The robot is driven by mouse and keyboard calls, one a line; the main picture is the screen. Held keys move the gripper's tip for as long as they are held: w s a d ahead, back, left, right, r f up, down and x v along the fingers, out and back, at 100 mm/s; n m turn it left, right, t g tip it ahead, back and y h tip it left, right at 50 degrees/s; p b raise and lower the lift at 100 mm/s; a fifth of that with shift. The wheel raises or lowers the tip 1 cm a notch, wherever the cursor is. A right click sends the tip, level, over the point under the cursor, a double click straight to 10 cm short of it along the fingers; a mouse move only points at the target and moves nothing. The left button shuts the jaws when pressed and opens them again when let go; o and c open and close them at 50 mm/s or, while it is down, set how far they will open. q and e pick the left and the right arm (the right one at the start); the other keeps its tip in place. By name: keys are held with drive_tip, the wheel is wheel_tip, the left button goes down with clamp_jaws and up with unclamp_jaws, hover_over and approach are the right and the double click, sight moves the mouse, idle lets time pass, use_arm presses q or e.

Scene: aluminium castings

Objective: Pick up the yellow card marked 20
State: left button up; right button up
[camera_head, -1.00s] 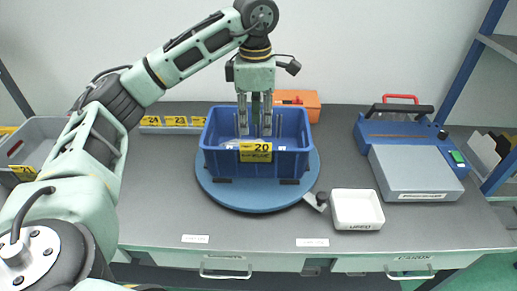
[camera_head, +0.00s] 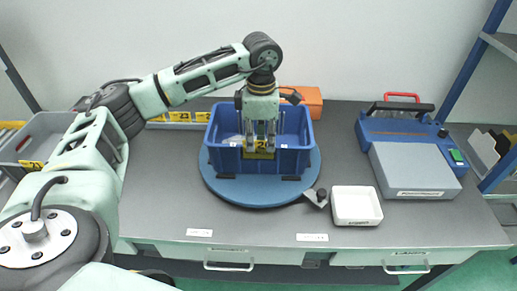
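The yellow card marked 20 (camera_head: 259,154) is on the front wall of the blue bin (camera_head: 292,163), which stands on a round blue turntable (camera_head: 232,190). My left gripper (camera_head: 259,148) points down at the bin's front wall, with its two fingers apart. The fingers overlap the card in the picture and partly hide it and its number. I cannot tell whether they touch the card. My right gripper is not in view.
A white tray (camera_head: 356,206) sits right of the turntable. A blue and grey machine (camera_head: 408,150) stands farther right. An orange case (camera_head: 303,100) is behind the bin. A grey bin (camera_head: 42,140) and more yellow cards (camera_head: 179,117) are at the left.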

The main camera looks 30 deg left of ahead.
use_arm(q)
clamp_jaws()
drive_tip(key=shift+r, duration=0.15)
